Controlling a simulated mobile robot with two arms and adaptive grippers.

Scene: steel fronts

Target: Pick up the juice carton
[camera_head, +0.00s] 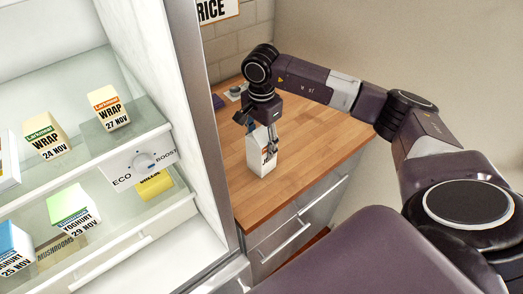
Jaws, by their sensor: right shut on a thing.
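The fingers hide part of the carton. My left gripper is not in view.
An open fridge (190,60) stands at the left, with wrap packs (111,106) and yoghurt (74,208) on glass shelves. Its side edge is close to the carton. The wooden counter (320,150) is clear to the right. A small grey item (236,92) lies behind.

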